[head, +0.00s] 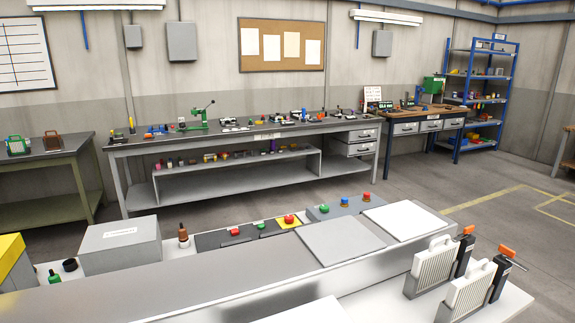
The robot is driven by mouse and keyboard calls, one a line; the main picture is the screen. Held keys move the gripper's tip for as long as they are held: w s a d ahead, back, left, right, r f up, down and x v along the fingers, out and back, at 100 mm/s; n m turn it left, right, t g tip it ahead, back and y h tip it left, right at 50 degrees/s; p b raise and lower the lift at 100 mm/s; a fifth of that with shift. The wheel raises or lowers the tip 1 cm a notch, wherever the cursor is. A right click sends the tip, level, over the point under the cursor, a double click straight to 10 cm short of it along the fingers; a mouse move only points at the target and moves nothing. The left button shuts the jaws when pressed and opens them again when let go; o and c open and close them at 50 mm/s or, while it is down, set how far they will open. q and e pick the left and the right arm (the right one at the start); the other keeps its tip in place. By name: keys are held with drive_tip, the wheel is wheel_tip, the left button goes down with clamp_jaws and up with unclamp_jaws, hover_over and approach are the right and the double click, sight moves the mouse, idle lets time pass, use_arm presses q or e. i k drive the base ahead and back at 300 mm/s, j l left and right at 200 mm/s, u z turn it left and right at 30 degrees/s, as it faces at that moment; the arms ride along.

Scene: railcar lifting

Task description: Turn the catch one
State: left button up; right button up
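No part in view is clearly marked as catch one. At the front right, two black upright pieces with orange levers stand beside white ribbed blocks with handles. The farther orange lever (468,230) tops the black piece by the farther ribbed block (428,266). The nearer orange lever (507,251) tops the black piece by the nearer ribbed block (468,293). I cannot tell whether either lever is a catch. Neither of my grippers is in view.
A bench with a long metal beam (200,285) fills the front. A long workbench (250,139) stands behind, with open floor between.

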sight(508, 254)
drive_tip(key=z, duration=1.4)
drive_tip(key=i+l, duration=0.45)
drive_tip(key=l, duration=0.3)
drive_tip(key=i+l, duration=0.25)
drive_tip(key=l+z, duration=0.05)
drive_tip(key=l, duration=0.05)
